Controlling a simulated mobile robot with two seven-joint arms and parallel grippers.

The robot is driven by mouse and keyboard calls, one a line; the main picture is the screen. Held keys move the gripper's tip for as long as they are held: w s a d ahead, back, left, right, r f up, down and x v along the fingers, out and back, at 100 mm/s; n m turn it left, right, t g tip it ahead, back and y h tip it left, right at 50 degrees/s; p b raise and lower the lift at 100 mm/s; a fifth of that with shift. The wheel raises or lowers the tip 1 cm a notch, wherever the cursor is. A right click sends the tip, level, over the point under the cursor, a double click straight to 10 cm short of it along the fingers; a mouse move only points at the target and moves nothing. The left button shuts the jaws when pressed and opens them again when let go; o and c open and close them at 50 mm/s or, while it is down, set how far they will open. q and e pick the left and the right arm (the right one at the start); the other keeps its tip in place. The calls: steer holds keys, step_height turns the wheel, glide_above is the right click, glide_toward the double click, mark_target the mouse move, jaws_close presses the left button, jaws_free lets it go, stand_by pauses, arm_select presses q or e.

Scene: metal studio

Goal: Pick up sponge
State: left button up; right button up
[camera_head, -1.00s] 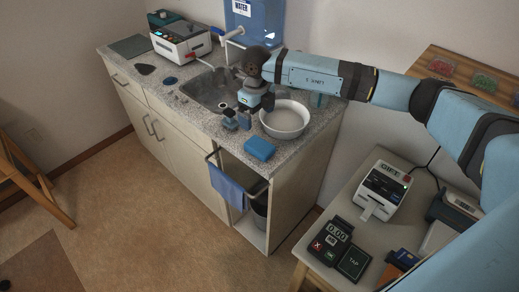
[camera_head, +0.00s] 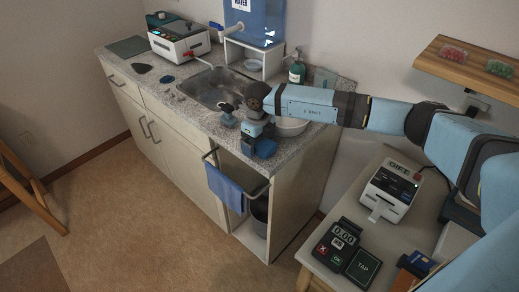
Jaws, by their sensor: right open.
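The blue sponge (camera_head: 265,149) lies on the granite counter (camera_head: 205,120) near its front edge, to the right of the sink. My right gripper (camera_head: 256,146) points down from above right at the sponge, with its fingers low over it. The gripper is open. It hides much of the sponge, and I cannot tell whether the fingers touch it. My left gripper is not in view.
The white bowl (camera_head: 291,127) stands close behind my right gripper. A small dark-topped item (camera_head: 228,116) stands left of it, by the sink (camera_head: 217,88). A blue towel (camera_head: 225,188) hangs on the rail below. A green soap bottle (camera_head: 297,68) stands behind.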

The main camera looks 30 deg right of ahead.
steer(key=c, duration=1)
steer(key=shift+r, duration=0.1)
